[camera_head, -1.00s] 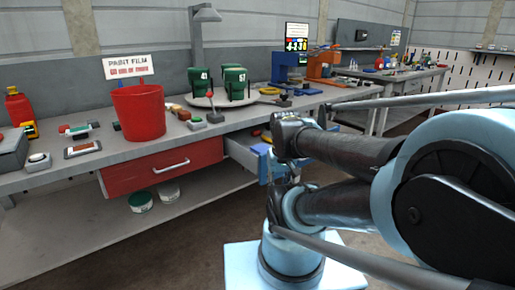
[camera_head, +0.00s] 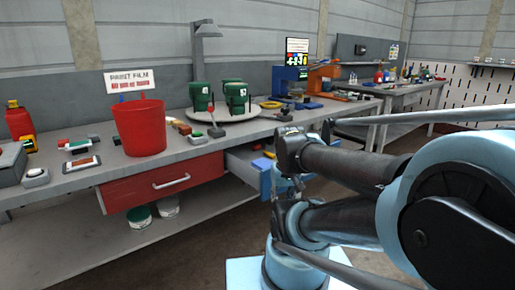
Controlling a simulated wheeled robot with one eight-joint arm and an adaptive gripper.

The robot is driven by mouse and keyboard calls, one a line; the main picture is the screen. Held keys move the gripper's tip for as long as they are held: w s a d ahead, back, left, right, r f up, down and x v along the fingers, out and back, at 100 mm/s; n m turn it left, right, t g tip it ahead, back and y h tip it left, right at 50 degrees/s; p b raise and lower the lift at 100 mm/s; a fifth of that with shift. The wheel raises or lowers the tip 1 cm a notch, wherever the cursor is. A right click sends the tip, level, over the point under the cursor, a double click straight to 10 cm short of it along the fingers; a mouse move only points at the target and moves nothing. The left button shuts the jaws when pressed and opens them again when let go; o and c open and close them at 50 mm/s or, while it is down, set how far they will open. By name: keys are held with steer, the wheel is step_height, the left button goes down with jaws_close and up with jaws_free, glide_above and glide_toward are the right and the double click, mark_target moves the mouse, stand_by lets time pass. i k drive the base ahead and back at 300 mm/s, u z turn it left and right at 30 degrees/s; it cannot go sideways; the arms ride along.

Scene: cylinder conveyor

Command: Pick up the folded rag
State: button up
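An open drawer with a blue front (camera_head: 266,184) juts out under the workbench. A flat blue item (camera_head: 262,163) lies inside it, possibly the folded rag; it is too small to be sure. A small yellow item (camera_head: 269,155) lies beside it. The dark end of my arm is just right of the drawer and covers its right part. My gripper's fingers cannot be made out there, nor anything held in them.
The bench (camera_head: 80,182) carries a red bucket (camera_head: 140,128), green cups (camera_head: 236,98) on a round tray, and small tools. A closed red drawer (camera_head: 160,182) is left of the open one. Paint cans (camera_head: 139,217) stand on the lower shelf. The floor in front is clear.

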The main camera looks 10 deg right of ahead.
mark_target(259, 164)
steer(key=z, duration=0.6)
steer(key=k, duration=1.3)
steer(key=u, duration=0.4)
steer(key=i, duration=1)
